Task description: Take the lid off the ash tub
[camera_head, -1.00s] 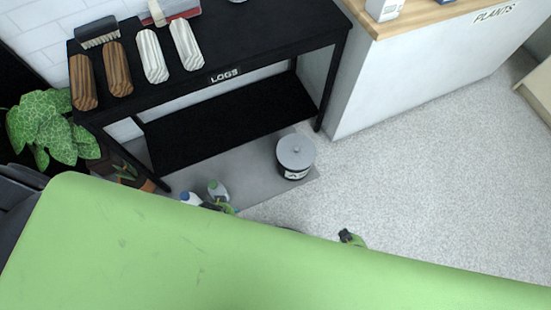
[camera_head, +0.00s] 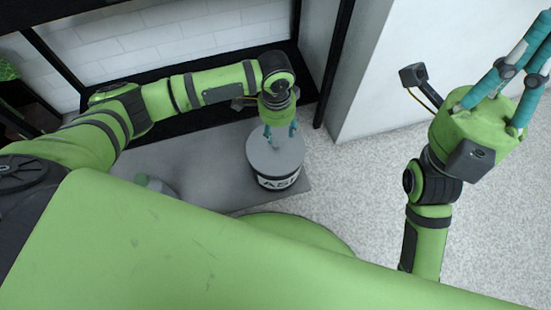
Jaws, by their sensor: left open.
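The ash tub (camera_head: 279,183) is a dark round tub with a white "ASH" label, standing on a grey floor mat. Its grey lid (camera_head: 262,158) sits on top. My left gripper (camera_head: 280,138) points down just above the lid's middle, open, with its teal fingers apart. The lid's knob is hidden by the gripper, and I cannot tell whether the fingers touch the lid. My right gripper (camera_head: 510,80) is raised at the upper right, open and empty, away from the tub; its fingertips reach the frame edge.
The grey mat (camera_head: 215,165) lies before a black table's lower shelf (camera_head: 308,105). A white cabinet (camera_head: 385,80) stands right. Speckled floor (camera_head: 335,190) is clear right of the tub.

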